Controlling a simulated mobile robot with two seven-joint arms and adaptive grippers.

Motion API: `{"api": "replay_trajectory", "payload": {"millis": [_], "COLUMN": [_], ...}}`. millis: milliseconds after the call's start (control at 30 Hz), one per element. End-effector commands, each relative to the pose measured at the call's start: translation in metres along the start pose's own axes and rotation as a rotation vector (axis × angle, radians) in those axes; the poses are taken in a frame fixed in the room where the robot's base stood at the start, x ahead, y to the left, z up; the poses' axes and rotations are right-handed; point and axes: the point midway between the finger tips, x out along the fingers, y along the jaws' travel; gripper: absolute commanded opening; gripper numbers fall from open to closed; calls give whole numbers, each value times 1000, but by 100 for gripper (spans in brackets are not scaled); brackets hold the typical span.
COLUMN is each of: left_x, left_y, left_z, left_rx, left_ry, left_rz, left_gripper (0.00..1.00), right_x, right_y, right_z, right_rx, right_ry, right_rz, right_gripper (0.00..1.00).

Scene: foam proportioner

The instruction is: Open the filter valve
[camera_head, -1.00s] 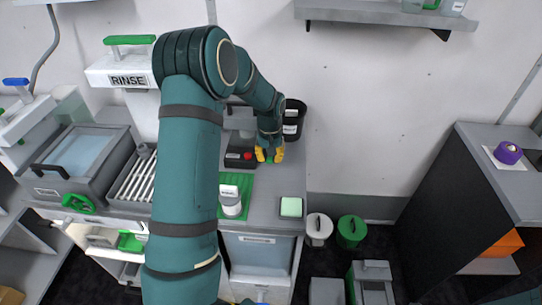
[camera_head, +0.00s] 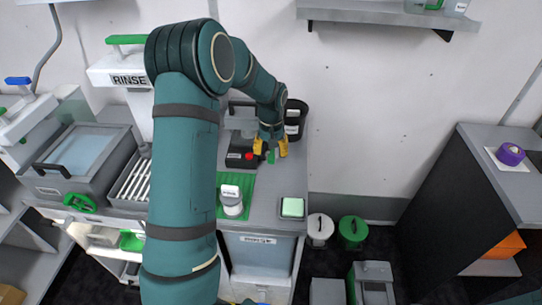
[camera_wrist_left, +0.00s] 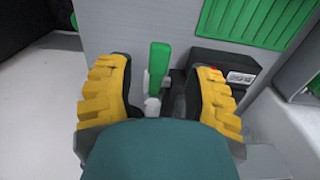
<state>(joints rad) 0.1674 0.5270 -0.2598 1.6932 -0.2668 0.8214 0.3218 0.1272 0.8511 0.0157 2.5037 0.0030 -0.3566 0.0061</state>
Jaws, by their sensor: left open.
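The filter valve shows as an upright green lever (camera_wrist_left: 159,68) on a pale grey stem in the left wrist view. In the head view a small part of the green lever (camera_head: 271,156) shows between the yellow fingers. My left gripper (camera_head: 270,147) is open at the back of the counter. In the left wrist view its yellow fingers (camera_wrist_left: 162,92) stand on either side of the lever, apart from it. The dark box (camera_head: 241,153) with a red button is just left of the gripper, and its side shows in the wrist view (camera_wrist_left: 222,68).
A black bin (camera_head: 294,119) stands behind the gripper. A white bottle (camera_head: 231,202) stands on a green mat (camera_head: 223,182). My left arm hides part of the counter.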

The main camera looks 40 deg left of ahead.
Motion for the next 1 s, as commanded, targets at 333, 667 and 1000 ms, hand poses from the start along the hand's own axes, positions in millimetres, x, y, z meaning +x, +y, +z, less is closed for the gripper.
{"api": "replay_trajectory", "payload": {"millis": [333, 667, 1000], "left_x": [-70, -91, -91], "left_y": [0, 0, 0], "left_z": [0, 0, 0], "left_rx": [0, 0, 0], "left_ry": [3, -1, -1], "left_rz": [1, -1, -1], "left_gripper": [53, 53, 53], "right_x": [0, 0, 0], "right_y": [0, 0, 0], "right_z": [0, 0, 0], "right_rx": [0, 0, 0], "right_ry": [0, 0, 0], "right_rz": [0, 0, 0], "right_gripper": [0, 0, 0]}}
